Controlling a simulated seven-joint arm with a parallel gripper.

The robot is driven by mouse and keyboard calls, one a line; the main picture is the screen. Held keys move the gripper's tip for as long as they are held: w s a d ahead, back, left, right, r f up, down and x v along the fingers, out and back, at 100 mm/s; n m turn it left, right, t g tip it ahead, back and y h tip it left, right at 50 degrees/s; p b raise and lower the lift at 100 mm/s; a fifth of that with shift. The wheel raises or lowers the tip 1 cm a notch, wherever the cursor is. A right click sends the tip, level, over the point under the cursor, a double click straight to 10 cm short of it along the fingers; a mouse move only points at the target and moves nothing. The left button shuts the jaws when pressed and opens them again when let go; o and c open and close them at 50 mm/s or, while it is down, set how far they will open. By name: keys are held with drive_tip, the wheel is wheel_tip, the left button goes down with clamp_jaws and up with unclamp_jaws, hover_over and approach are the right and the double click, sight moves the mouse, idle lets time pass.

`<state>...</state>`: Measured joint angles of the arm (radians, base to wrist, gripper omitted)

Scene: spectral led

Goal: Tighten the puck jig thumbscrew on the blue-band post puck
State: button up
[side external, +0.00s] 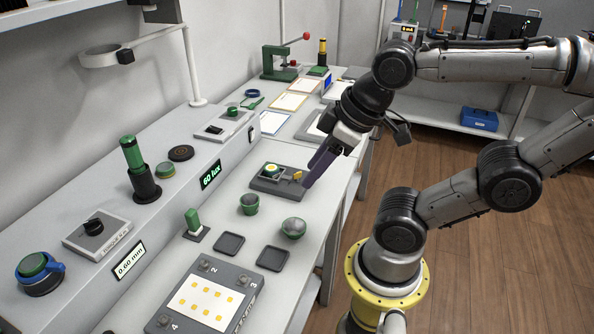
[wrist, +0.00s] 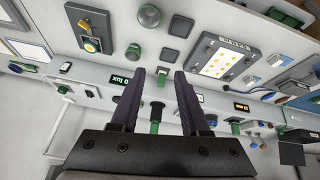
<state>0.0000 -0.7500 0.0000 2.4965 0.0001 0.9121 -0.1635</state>
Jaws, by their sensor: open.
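The puck jig (side external: 262,186) is a dark grey block on the bench, with a yellow thumbscrew (side external: 297,177) on its right side. A round puck with a pale yellow face and green rim (side external: 271,170) sits in it; I cannot make out a blue band. My gripper (side external: 308,181) has purple fingers and hangs tilted just right of the thumbscrew; I cannot tell if it touches. In the wrist view the jig (wrist: 80,18) with its puck (wrist: 91,46) is at upper left, outside the fingers. My gripper (wrist: 159,74) is open and empty there.
Two green cups with grey domes (side external: 249,204) (side external: 293,228) and two dark square pads (side external: 229,244) (side external: 273,258) lie in front of the jig. A numbered panel with orange squares (side external: 205,300) is nearer. A raised shelf (side external: 215,152) with a lux display runs behind.

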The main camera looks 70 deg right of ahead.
drive_tip(key=w+r+n, duration=0.1)
drive_tip(key=n, duration=0.1)
drive_tip(key=w+d+r+n, duration=0.1)
drive_tip(key=n, duration=0.1)
drive_tip(key=w+r+n, duration=0.1)
drive_tip(key=n, duration=0.1)
drive_tip(key=shift+w+d+g, duration=0.2)
drive_tip(key=shift+g, duration=0.1)
drive_tip(key=shift+c, duration=0.2)
drive_tip(key=n+g, duration=0.2)
drive_tip(key=g, duration=0.3)
hover_over(297, 173)
wheel_tip(297, 173, down, 8)
wheel_tip(297, 173, down, 13)
drive_tip(key=shift+r, duration=0.2)
clamp_jaws()
